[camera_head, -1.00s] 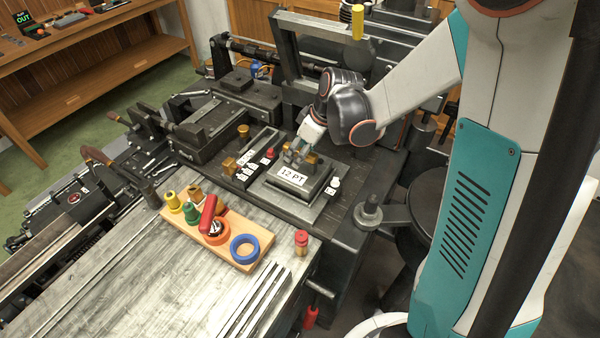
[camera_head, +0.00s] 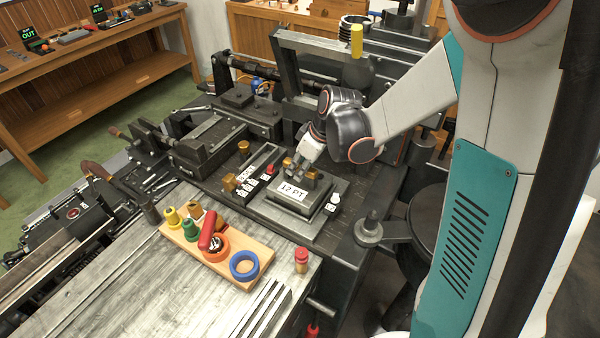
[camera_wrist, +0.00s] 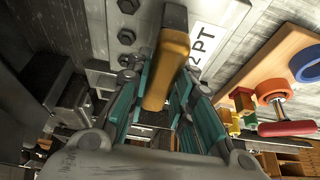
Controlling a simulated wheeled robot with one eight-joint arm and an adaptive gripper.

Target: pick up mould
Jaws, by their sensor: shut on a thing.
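The mould (camera_head: 291,190) is a dark block with a white "12 PT" label and brass-coloured parts at its top. It rests on a larger dark plate on the machine bed in the head view. In the wrist view, the mould's white label (camera_wrist: 212,40) shows beside an amber handle (camera_wrist: 168,62). My gripper (camera_wrist: 160,80) has its teal-lined fingers on both sides of this handle and is shut on it. In the head view my gripper (camera_head: 304,168) is over the back of the block and partly hides the handle.
A wooden tray (camera_head: 255,277) with a blue ring (camera_head: 244,265), a red-handled tool and coloured knobs lies on the bench in front. A small red-topped bottle (camera_head: 301,259) stands right of it. A frame (camera_head: 318,52) rises behind my arm. Small lettered blocks sit left of the mould.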

